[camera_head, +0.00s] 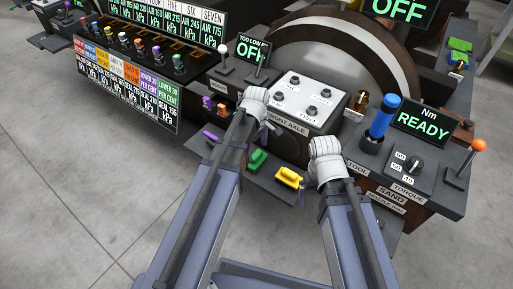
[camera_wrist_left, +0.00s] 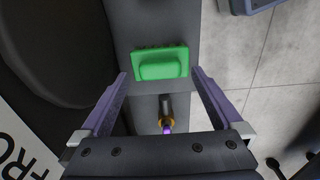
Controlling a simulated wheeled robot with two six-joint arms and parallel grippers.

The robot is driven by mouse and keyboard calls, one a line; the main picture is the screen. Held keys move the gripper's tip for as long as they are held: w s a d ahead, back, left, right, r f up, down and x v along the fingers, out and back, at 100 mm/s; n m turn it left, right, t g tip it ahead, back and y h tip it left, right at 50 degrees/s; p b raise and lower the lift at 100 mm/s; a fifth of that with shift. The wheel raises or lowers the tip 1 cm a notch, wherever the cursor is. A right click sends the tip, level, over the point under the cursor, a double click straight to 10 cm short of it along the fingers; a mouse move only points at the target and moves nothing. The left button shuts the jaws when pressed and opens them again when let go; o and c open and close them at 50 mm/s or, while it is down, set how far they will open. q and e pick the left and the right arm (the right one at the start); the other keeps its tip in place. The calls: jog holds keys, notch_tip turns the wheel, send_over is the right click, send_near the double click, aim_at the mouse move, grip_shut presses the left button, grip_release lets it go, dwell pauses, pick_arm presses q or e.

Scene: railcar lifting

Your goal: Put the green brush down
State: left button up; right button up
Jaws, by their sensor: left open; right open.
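The green brush (camera_head: 258,160) lies on a narrow dark shelf (camera_wrist_left: 177,17) at the front of the machine. In the left wrist view the green brush (camera_wrist_left: 160,64) lies flat on the shelf, bristles along its upper edge. My left gripper (camera_wrist_left: 160,74) is open above it, with one finger to each side and a gap between each finger and the brush. In the head view my left gripper (camera_head: 267,126) shows just behind the brush. My right gripper (camera_head: 325,150) is empty near the tool panel; its fingertips are mostly hidden.
A yellow brush (camera_head: 289,177) lies on the shelf right of the green one. A purple-tipped part (camera_wrist_left: 167,127) shows below the green brush. Open floor (camera_head: 60,190) lies left.

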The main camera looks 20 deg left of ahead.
aim_at(257, 154)
pick_arm(q)
notch_tip(257, 154, up, 10)
jog(key=p, duration=0.8)
jog(key=shift+f, duration=0.25)
jog(key=shift+f, duration=0.15)
notch_tip(257, 154, down, 12)
jog(key=b, duration=1.2)
